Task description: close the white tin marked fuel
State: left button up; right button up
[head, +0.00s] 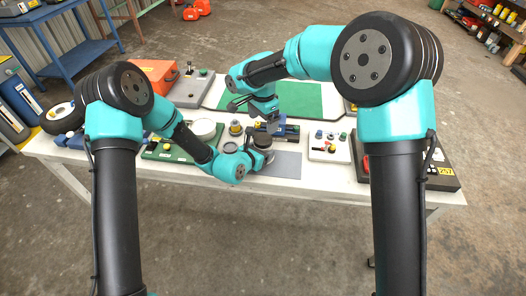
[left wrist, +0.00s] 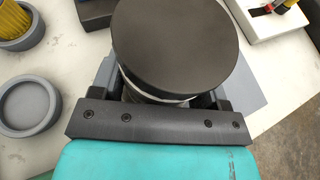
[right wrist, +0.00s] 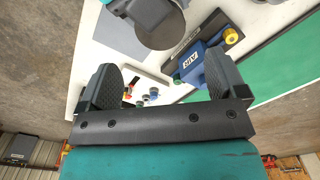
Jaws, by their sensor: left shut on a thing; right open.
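My left gripper (head: 258,150) is shut on a round container with a flat dark top (left wrist: 175,45). A pale band and side show just under that top in the left wrist view, between my fingers. The dark top also shows in the head view (head: 263,140) and the right wrist view (right wrist: 160,25). No fuel marking is visible, so I cannot tell for sure that this is the white tin. A white round thing (head: 204,130) stands to its left. My right gripper (right wrist: 165,85) is open and empty, above and behind the held container.
A blue device marked AIR (right wrist: 193,66) stands just behind the held container. A grey shallow dish (left wrist: 30,105) and a yellow item in a grey cup (left wrist: 15,25) are close on the left. A white board with coloured knobs (head: 329,148) is on the right.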

pick_arm(q)
jog(key=shift+c, duration=1.4)
pick_arm(e)
jog(key=shift+s+a+r+n, duration=0.15)
jog(key=shift+s+r+n, duration=0.05)
jog(key=shift+r+n, duration=0.1)
pick_arm(q)
jog(key=shift+c, duration=0.2)
pick_arm(e)
jog(key=s+a+r+n+t+y, duration=0.1)
jog(key=s+a+r+n+y, duration=0.3)
jog(key=a+n, duration=0.2)
jog(key=w+a+r+t+y, duration=0.1)
jog(key=w+a+t+y, duration=0.25)
jog(key=w+t, duration=0.45)
jog(key=w+d+f+m+h, duration=0.35)
jog(key=d+h, duration=0.25)
jog(key=d, duration=0.2)
jog(key=s+g, duration=0.2)
jog(key=s+d+f+g+h, duration=0.1)
jog(key=s+g, duration=0.1)
jog(key=g, duration=0.1)
jog(key=s+d+f+g+h, duration=0.1)
jog(key=g, duration=0.1)
jog(key=shift+s+d+f+n+g, duration=0.2)
jog(key=shift+s+f+n+g, duration=0.05)
jog(key=shift+s+n+g, duration=0.15)
jog(key=shift+s+a+r+n+g+y, duration=0.2)
jog(key=shift+s+a+n+g+y, duration=0.1)
jog(key=shift+s+g, duration=0.35)
